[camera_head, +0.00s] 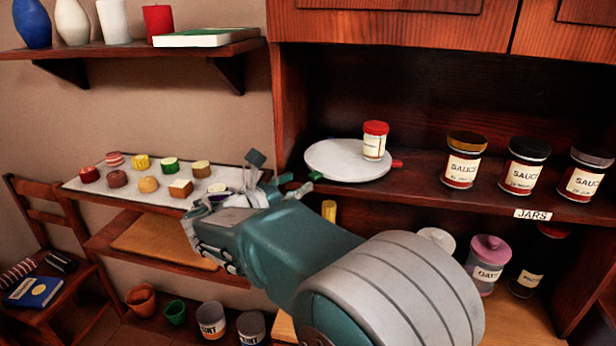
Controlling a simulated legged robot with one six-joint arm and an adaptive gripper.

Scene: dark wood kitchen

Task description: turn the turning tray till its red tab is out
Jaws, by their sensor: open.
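The turning tray (335,168) is a round white disc on the shelf in the open cupboard. Its red tab (397,163) sticks out at the tray's right side. A green tab (315,176) shows at its front left edge. A jar with a red lid (375,141) stands upright on the tray, right of its middle. My gripper (276,172) is open and empty, just left of the tray and near the green tab. I cannot tell whether a finger touches the tab. My arm hides part of the shelf edge below.
Several sauce jars (462,160) stand right of the tray, above a JARS label (533,214). A white board (130,194) with small cakes lies left of my gripper. The cupboard's left side panel (290,110) rises close to my gripper. Shelf space behind the tray looks clear.

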